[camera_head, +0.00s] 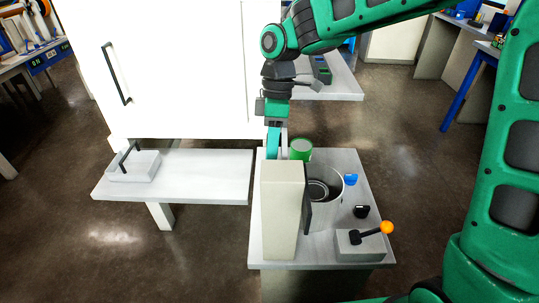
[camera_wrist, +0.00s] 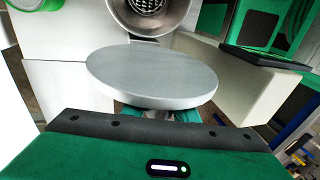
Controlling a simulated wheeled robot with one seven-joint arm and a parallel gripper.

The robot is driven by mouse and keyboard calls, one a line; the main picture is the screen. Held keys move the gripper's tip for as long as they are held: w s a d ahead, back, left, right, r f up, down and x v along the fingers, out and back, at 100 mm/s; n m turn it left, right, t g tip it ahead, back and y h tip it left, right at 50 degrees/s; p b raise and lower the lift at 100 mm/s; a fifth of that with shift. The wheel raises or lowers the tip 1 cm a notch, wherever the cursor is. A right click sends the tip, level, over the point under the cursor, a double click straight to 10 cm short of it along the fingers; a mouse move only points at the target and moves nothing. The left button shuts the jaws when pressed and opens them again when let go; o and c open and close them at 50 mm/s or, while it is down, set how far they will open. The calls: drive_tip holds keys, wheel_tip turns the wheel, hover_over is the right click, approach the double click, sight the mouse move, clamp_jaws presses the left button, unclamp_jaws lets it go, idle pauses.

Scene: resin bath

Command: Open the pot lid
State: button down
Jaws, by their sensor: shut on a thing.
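The pot (camera_head: 327,205) is a round metal vessel on the grey bench, with its mouth uncovered and a round part inside. Its open mouth also shows at the top of the wrist view (camera_wrist: 122,22). The pot lid (camera_wrist: 150,75) is a flat grey disc, off the pot and close in front of the wrist camera. My gripper (camera_head: 272,152) is shut on the lid, behind the tall beige box in the head view. The box hides the lid and the fingertips there. In the wrist view the disc covers the grip itself.
The beige box (camera_head: 281,212) with a dark side panel stands left of the pot. A green can (camera_head: 300,148) is behind it. A grey block with an orange-knobbed lever (camera_head: 386,228) is at front right. A lower table (camera_head: 205,175) at left is mostly clear.

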drive_tip(key=shift+w+d+f, duration=0.1)
drive_tip(key=shift+f, duration=0.05)
drive_tip(key=c, duration=1.4)
unclamp_jaws()
drive_tip(key=shift+c, duration=0.2)
drive_tip(key=a+v, duration=0.1)
drive_tip(key=v, duration=0.9)
drive_tip(key=shift+w+d+r, duration=0.15)
drive_tip(key=shift+d+r, duration=0.2)
drive_tip(key=shift+d, duration=0.15)
